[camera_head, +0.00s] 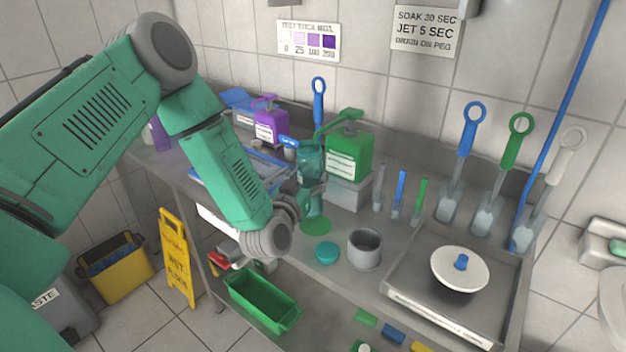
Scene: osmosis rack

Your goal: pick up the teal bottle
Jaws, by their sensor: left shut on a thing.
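The teal bottle (311,162) is upright near the middle of the counter, in front of the green pump dispenser. My left gripper (312,190) is shut on the teal bottle, around its lower part, coming in from the left. The fingers hide part of the bottle. I cannot tell whether the bottle's base touches the counter. My right gripper is not in view.
A green pump dispenser (350,155) stands on a grey block behind the bottle, with a purple one (270,126) to its left. A teal round lid (327,252) and a grey cup (364,250) are in front. A shallow tray (410,285) with a white disc is at the right.

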